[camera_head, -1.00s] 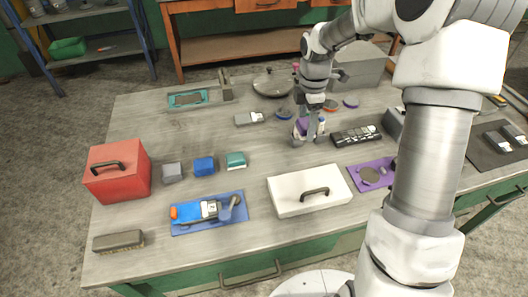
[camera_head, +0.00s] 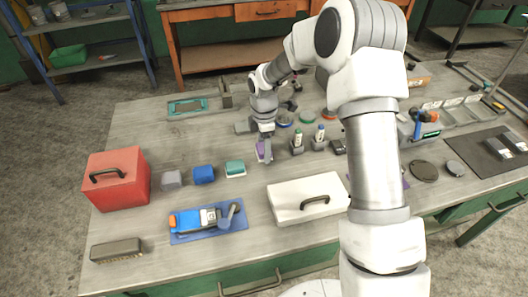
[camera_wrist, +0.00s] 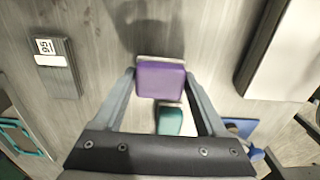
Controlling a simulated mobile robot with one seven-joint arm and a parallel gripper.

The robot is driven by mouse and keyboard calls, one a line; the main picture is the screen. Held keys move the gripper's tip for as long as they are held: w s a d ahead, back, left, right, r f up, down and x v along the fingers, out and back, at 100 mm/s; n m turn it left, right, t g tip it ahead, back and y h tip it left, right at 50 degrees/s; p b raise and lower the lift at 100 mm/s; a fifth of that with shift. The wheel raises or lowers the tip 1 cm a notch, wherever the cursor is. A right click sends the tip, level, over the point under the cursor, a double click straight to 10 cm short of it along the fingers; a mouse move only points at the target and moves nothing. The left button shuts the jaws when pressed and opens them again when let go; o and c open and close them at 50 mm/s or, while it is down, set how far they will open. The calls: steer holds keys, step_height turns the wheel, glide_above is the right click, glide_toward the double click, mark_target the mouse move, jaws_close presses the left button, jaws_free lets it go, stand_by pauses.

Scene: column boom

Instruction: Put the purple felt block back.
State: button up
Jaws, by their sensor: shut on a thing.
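My gripper (camera_head: 264,158) is shut on the purple felt block (camera_head: 262,147) and holds it over the table, to the right of the row of blocks. In the wrist view the purple felt block (camera_wrist: 161,80) sits between the two fingertips, and a pale layer shows along its edge. The row on the table holds a grey block (camera_head: 171,181), a blue block (camera_head: 204,175) and a teal block (camera_head: 235,169). The teal block (camera_wrist: 170,121) also shows between the fingers in the wrist view. I cannot tell the exact height of the held block.
A white case (camera_head: 300,207) lies in front of my gripper, to the right. A red box (camera_head: 117,192) stands at the left. A blue mat (camera_head: 237,222) bears a blue and orange tool. Two marker-like bottles (camera_head: 297,144) stand right of my gripper. Table between teal block and white case is clear.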

steer(key=shift+f, duration=1.05)
steer(key=shift+f, duration=0.1)
steer(key=shift+f, duration=0.15)
steer(key=o, duration=1.2)
steer(key=shift+o, duration=0.2)
